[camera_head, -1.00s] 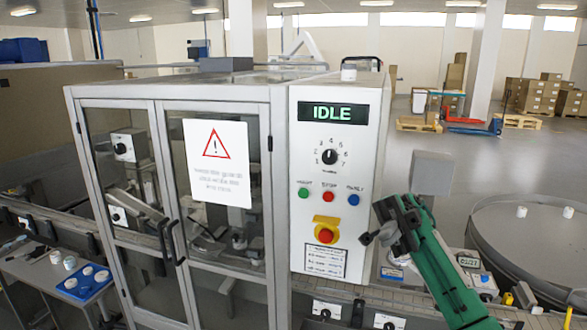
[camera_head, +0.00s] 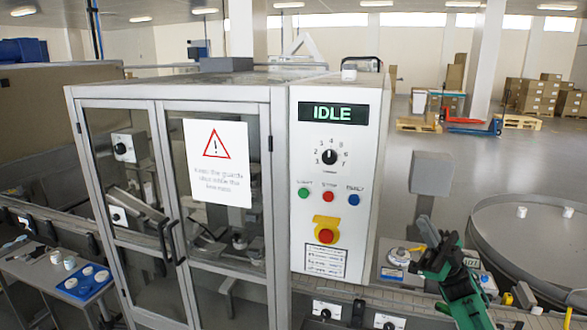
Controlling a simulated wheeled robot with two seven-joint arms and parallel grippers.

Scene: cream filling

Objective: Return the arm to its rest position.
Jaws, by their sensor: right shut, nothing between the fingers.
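My right arm (camera_head: 458,285) is green and comes in from the bottom right. My right gripper (camera_head: 427,234) is dark and shut with nothing in it. It is to the right of the control panel (camera_head: 330,180) and apart from it, in front of a bench-top device with a small display. The panel screen reads IDLE. The panel carries a dial (camera_head: 329,157), green, red and blue buttons, and a red emergency stop (camera_head: 326,236) on yellow. My left gripper is not in view.
The guarded cabinet (camera_head: 180,180) has closed glass doors and a warning sign (camera_head: 217,163). A round table (camera_head: 530,250) with small white jars stands at the right. A blue tray (camera_head: 84,283) with white jars is at the lower left. Boxes and pallets stand far behind.

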